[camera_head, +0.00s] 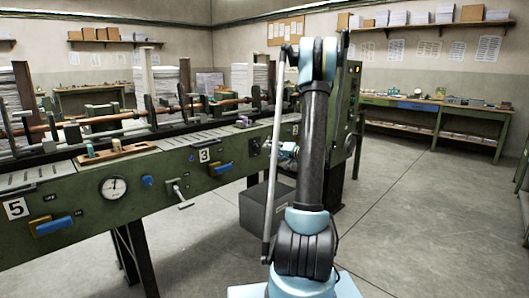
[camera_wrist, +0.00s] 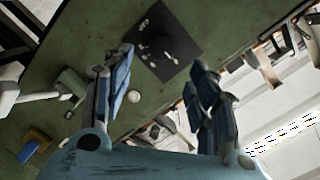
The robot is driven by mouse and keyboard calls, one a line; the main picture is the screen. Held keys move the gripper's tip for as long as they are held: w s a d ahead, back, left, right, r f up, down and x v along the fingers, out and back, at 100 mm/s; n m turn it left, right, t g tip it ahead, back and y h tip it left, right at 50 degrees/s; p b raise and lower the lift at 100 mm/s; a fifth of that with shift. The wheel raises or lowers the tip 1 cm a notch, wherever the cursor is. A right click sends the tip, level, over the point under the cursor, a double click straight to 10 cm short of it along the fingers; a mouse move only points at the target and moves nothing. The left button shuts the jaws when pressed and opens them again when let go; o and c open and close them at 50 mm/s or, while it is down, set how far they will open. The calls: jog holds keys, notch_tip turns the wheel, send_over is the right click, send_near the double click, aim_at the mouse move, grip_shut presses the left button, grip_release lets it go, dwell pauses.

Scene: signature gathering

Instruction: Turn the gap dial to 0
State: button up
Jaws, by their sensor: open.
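A dark square plate with a round black knob (camera_wrist: 174,44) and white marks is on the green machine's front in the wrist view; it looks like the gap dial, but I cannot read its marks. A small dark plate (camera_head: 254,147) on the front panel in the head view appears to be the same dial. My gripper (camera_wrist: 162,65) is open and empty, its two blue-grey fingers to either side below the plate in the picture, apart from the knob. In the head view my gripper (camera_head: 280,149) is to the right of the dial, partly hidden behind my arm.
The long green machine (camera_head: 70,210) carries a gauge (camera_head: 114,187), a crank handle (camera_head: 178,193) and blue handles (camera_head: 221,168). A pale handle (camera_wrist: 22,97) and a round button (camera_wrist: 132,96) are near the dial. A dark box (camera_head: 262,205) stands on the floor; open floor lies right.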

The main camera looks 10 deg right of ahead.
jog(key=v, duration=0.3)
jog(key=shift+s+d, duration=0.15)
jog(key=shift+s, duration=0.1)
jog(key=s+a+n+g+h, duration=0.1)
jog(key=s+a+g, duration=0.1)
jog(key=s+a, duration=0.35)
jog(key=s+a+n+g+h, duration=0.1)
jog(key=s+a+g, duration=0.2)
jog(key=s, duration=0.6)
jog(key=s+a+n+g+h, duration=0.1)
jog(key=s+a+g, duration=0.1)
jog(key=s+a, duration=0.45)
jog(key=s+d+f+g+h, duration=0.1)
jog(key=s+d+f+h, duration=0.1)
jog(key=s, duration=0.7)
jog(key=s+d+f+g+h, duration=0.1)
jog(key=s+d+f+h, duration=0.2)
jog(key=s, duration=0.5)
jog(key=s+d+f+g+h, duration=0.1)
jog(key=s+d+f+h, duration=0.1)
jog(key=s, duration=0.7)
jog(key=shift+s+d+f+n+g, duration=0.3)
jog(key=shift+s+d+f+g, duration=0.1)
jog(key=shift+f, duration=0.5)
